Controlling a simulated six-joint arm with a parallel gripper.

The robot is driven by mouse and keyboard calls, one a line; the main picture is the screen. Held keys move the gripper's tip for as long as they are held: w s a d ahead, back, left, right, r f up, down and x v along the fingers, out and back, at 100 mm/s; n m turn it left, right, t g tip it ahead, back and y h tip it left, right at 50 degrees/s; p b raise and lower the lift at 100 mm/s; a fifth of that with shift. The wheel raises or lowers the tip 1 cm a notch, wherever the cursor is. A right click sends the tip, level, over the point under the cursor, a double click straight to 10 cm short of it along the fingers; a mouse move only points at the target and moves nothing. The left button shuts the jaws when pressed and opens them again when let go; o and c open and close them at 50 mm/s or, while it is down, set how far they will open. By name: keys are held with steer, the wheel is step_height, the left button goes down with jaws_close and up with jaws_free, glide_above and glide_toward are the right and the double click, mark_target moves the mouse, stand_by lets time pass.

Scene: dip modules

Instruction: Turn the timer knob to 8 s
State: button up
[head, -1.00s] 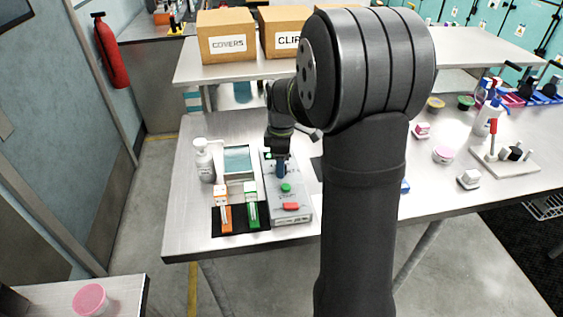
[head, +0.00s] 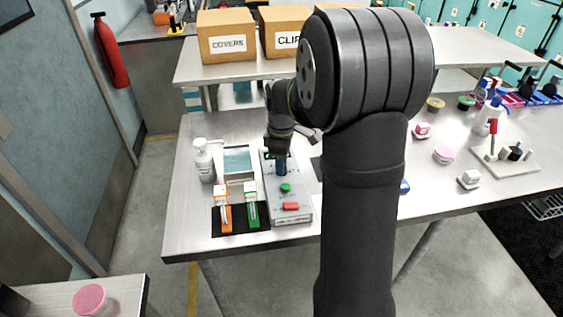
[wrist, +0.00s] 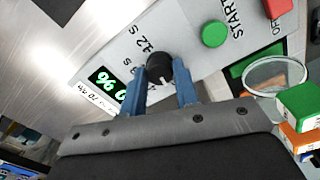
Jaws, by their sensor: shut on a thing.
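The timer knob (wrist: 157,68) is a black round knob on the grey control box (head: 291,212). In the wrist view my gripper (wrist: 163,82) has its two blue fingers on either side of the knob, shut on it. A pale mark shows on the knob's edge. Printed labels lie beside the knob; "12 S" is readable, and another is partly hidden by a finger. A green-lit display (wrist: 108,88) is partly covered by the left finger. In the head view my gripper (head: 282,170) is over the box's far half, and the knob is hidden there.
The box also carries a green START button (wrist: 214,34) and a red OFF button (head: 291,206). An orange carton (head: 225,214) and a green carton (head: 251,208) stand on a black mat left of the box. A white pump bottle (head: 204,162) and a teal-topped tray (head: 238,162) stand behind them.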

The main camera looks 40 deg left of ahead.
steer(key=m, duration=1)
steer(key=shift+m, duration=0.3)
steer(key=m, duration=0.3)
steer(key=shift+m, duration=0.3)
steer(key=m, duration=0.4)
steer(key=shift+m, duration=2.1)
steer(key=o, duration=1)
